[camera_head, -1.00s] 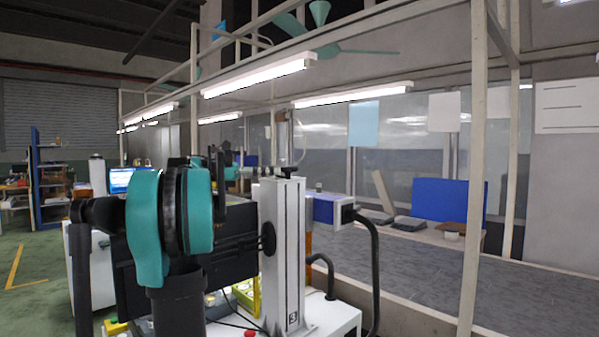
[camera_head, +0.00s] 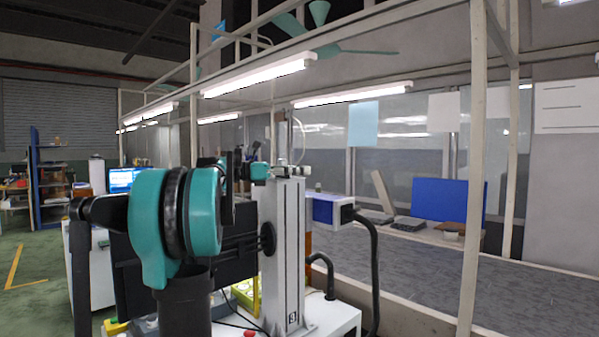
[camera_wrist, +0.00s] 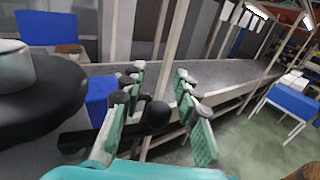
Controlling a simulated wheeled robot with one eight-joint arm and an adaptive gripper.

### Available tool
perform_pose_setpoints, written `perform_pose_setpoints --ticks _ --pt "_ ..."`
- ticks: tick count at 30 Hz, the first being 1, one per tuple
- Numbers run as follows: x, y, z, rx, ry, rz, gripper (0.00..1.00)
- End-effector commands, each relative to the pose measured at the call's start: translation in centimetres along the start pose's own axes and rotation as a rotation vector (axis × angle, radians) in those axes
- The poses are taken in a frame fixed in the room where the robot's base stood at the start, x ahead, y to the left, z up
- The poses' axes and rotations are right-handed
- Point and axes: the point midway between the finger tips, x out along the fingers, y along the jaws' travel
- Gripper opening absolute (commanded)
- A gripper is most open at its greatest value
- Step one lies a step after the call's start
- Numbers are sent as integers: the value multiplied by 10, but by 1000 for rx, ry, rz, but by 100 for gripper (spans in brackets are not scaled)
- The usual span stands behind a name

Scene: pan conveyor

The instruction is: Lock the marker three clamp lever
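The marker "3" label (camera_head: 292,318) is on the base of a pale upright post (camera_head: 283,240). In the wrist view, a black clamp lever with a ball knob (camera_wrist: 156,115) reaches right from beside a large black round part (camera_wrist: 40,95). My gripper (camera_wrist: 157,92) is open, with its green-padded fingers spread apart. The knob appears between the fingers; I cannot tell whether either touches it. In the head view, my gripper is at the top of the post, small and partly hidden by my arm, and the lever is not clear there.
A blue-and-white box (camera_head: 325,208) with a thick black cable (camera_head: 375,260) stands right of the post. A long grey bench (camera_head: 430,275) runs behind, with a blue panel (camera_head: 440,200) on it. A frame upright (camera_head: 475,180) stands at right.

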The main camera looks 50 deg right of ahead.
Motion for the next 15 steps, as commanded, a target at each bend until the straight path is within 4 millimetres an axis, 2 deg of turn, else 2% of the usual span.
perform_pose_setpoints --ticks 1,6,15 --pt "0 0 0 0 0 0 21" --pt "0 0 0 0 0 0 0" --pt "0 0 0 0 0 0 0"
